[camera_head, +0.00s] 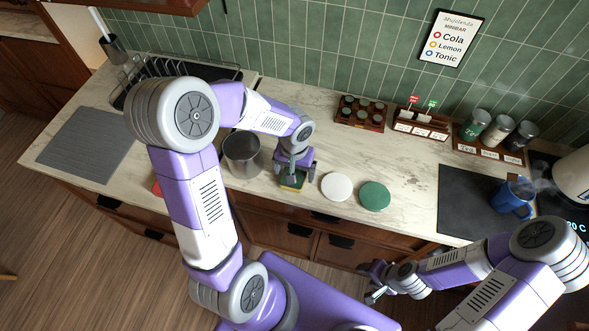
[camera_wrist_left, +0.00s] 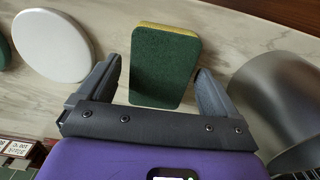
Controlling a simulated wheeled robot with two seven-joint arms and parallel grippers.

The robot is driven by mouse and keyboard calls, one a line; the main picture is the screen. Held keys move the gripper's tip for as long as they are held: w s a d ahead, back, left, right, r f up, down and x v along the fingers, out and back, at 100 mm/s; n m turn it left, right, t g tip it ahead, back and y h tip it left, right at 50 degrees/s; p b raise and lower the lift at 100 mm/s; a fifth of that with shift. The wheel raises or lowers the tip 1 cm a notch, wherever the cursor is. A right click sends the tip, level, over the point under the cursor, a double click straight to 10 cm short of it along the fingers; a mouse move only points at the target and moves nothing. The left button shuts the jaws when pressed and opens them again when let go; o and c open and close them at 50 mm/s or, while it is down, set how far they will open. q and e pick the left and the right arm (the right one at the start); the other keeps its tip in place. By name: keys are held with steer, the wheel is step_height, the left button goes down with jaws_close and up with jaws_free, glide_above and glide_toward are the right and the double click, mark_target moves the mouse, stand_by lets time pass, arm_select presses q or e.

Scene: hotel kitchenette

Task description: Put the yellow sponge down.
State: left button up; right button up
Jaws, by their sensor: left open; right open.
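The yellow sponge (camera_head: 292,181) lies on the counter near its front edge, between a metal pot and a white disc. In the left wrist view the sponge (camera_wrist_left: 164,66) shows a dark green scouring side with a yellow edge. My left gripper (camera_head: 295,170) is right above it, pointing down. In the left wrist view the left gripper (camera_wrist_left: 160,85) is open, with a finger on either side of the sponge and gaps showing between fingers and sponge. My right gripper (camera_head: 372,281) is open and empty, in front of the counter, away from the sponge.
The metal pot (camera_head: 242,156) stands close left of the sponge. The white disc (camera_head: 337,187) and a green disc (camera_head: 375,195) lie to the right. Racks with jars (camera_head: 361,112) stand behind. A blue mug (camera_head: 513,198) stands far right on a dark panel. Counter behind the discs is clear.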

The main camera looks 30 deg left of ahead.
arm_select(q)
steer(key=shift+r, duration=0.1)
step_height(320, 180, up, 12)
steer(key=p, duration=0.2)
steer(key=shift+p, duration=0.4)
